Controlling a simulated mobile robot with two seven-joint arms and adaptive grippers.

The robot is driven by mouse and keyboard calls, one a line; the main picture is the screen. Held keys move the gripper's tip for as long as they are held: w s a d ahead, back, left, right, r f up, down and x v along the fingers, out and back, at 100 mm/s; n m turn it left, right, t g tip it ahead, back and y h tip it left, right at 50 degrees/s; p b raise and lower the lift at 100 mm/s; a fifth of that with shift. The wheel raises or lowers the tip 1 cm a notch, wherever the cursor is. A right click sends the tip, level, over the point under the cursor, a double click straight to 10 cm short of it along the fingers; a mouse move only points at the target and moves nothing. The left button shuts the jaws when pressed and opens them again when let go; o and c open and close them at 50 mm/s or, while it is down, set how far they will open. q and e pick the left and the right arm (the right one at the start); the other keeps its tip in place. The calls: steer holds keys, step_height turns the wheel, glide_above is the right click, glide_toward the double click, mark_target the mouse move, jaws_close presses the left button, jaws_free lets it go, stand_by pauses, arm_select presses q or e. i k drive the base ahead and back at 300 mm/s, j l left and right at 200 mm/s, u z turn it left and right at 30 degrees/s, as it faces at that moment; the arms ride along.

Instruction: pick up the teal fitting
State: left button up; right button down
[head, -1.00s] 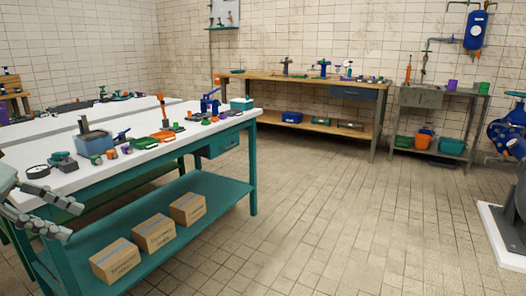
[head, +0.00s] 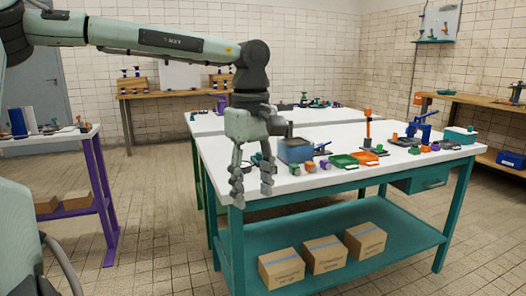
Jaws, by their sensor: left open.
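A small teal-green fitting (head: 295,169) stands near the front edge of the white-topped workbench (head: 345,181), in front of a blue-grey bin (head: 296,151). Another small greenish fitting (head: 324,164) stands a little right of it. They are too small to tell which is the teal fitting. My left gripper (head: 252,193) is open and empty, fingers pointing down, at the bench's near left corner. It is left of both fittings and apart from them. It partly hides the dark items behind it. My right gripper is not in view.
An orange fitting (head: 309,167) stands between the two green ones. A green tray (head: 343,161), a blue vise-like tool (head: 419,126) and a teal box (head: 459,135) are further right. Cardboard boxes (head: 324,254) sit on the lower shelf.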

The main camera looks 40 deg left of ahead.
mark_target(258, 156)
steer(key=i+j, duration=1.15)
steer(key=j, duration=0.25)
